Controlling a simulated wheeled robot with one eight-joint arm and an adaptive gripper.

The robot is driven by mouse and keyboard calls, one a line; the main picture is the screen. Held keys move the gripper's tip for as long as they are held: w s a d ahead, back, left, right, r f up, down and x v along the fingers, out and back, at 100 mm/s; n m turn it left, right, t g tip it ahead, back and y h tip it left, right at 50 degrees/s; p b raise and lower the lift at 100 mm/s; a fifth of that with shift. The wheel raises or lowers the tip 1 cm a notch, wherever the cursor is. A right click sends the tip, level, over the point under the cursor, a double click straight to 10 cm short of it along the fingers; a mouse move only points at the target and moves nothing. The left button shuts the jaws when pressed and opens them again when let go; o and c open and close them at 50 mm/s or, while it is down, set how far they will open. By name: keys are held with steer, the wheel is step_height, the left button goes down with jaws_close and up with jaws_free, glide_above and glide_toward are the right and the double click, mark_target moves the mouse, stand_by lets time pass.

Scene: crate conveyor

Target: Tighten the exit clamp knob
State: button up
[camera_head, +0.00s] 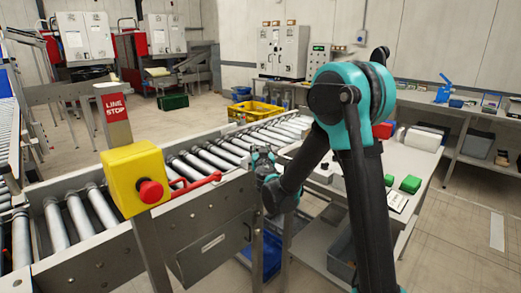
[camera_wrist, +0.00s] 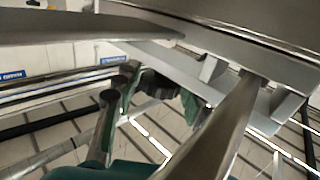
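A dark, ribbed round part (camera_wrist: 158,86), which looks like the exit clamp knob, shows in the middle of the wrist view under a grey metal rail. The fingers of my gripper (camera_wrist: 160,110) stand apart, one on each side of it, with green pads near its sides. I cannot tell whether the pads touch it or a small gap is left. The fingertips and the knob cannot be made out there.
A yellow box with a red stop button (camera_head: 150,190) stands at the conveyor's near side, with a red lever beside it. A yellow crate (camera_head: 253,112) is at the conveyor's far end. A side table (camera_head: 420,165) with green and red items is on the right.

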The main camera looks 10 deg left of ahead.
steer(key=c, duration=0.7)
steer(key=shift+a+m+h, duration=0.15)
steer(key=shift+m+h, duration=0.55)
steer(key=shift+h, duration=0.4)
steer(key=shift+m+h, duration=1.6)
steer(key=shift+h, duration=0.9)
steer(key=shift+d, duration=0.2)
steer(key=o, duration=1.2)
steer(key=shift+s+a, duration=0.1)
steer(key=v, duration=1.1)
steer(key=shift+s, duration=0.4)
